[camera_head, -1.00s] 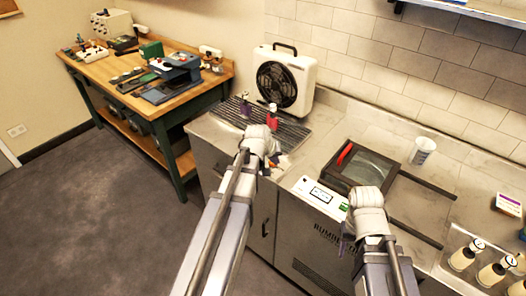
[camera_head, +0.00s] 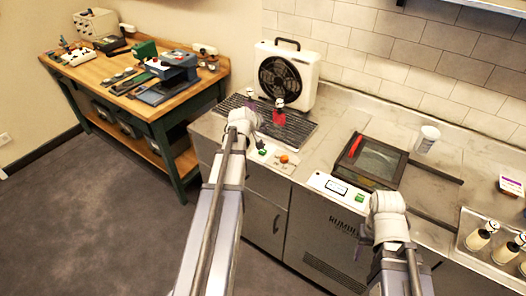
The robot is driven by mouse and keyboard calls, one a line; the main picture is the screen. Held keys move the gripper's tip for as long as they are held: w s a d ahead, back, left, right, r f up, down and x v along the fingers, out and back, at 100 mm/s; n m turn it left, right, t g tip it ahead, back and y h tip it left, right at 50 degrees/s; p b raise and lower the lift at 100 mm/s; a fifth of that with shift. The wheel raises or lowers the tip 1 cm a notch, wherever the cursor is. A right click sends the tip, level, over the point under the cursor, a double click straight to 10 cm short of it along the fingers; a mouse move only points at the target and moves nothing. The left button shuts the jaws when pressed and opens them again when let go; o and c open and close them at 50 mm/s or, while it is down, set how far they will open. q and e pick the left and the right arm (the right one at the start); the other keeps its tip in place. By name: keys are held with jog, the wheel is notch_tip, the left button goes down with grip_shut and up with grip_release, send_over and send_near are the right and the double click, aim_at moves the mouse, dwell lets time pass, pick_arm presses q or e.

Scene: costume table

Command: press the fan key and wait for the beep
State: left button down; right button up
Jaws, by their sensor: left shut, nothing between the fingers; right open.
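A white box fan (camera_head: 284,76) with a dark round grille stands at the back of the steel counter. In front of the dark slatted rack lie a small white piece with a green key (camera_head: 262,152) and an orange knob (camera_head: 284,159). A white panel (camera_head: 327,183) with a display and a green key (camera_head: 360,197) is at the counter's front edge. I cannot tell which key is the fan's. My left gripper (camera_head: 243,121) is shut and empty, left of the small green key. My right gripper (camera_head: 388,203) is open, right of the panel. Both sets of fingertips are mostly hidden.
A framed dark tray (camera_head: 397,183) with a red handle (camera_head: 355,145) sits mid-counter, a white cup (camera_head: 426,139) behind it. Small red (camera_head: 279,112) and purple items stand on the rack (camera_head: 300,133). Several bottles are at right. A wooden workbench (camera_head: 108,70) stands at left.

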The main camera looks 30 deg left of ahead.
aim_at(262, 152)
pick_arm(q)
jog(key=shift+f+b, duration=4.35)
jog(key=shift+f, duration=0.05)
jog(key=shift+f, duration=0.1)
jog(key=shift+f+b, duration=0.3)
jog(key=shift+b, duration=0.1)
jog(key=shift+f+b, duration=0.45)
jog(key=shift+b, duration=0.05)
jog(key=shift+r, duration=0.15)
jog(key=shift+r+p, duration=0.75)
jog(key=shift+p, duration=0.2)
notch_tip(262, 152, up, 5)
jog(key=p, duration=0.5)
